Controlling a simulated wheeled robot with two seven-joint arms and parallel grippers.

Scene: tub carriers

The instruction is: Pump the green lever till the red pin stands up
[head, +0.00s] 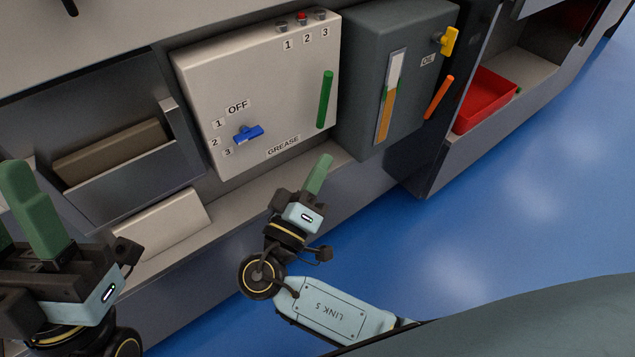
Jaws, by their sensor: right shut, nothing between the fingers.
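The green lever (325,100) is on the right part of the pale GREASE box (195,75), its bar slanting close to upright. Three small pins stand in a row on the box's top edge, over labels 1, 2 and 3. The red pin (302,17) is the middle one, over the 2; its height is hard to judge. A blue selector knob (248,133) points about toward the 2. My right gripper (322,163) is shut and empty, below the lever and apart from it. My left gripper (10,190) looks open at the left edge, partly cut off.
A dark OIL box (370,50) stands right of the GREASE box, with a gauge (390,95), a yellow knob (449,41) and an orange lever (438,97). A red tub (487,97) is at right. A pale block (160,225) lies on the ledge. Blue floor is clear at right.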

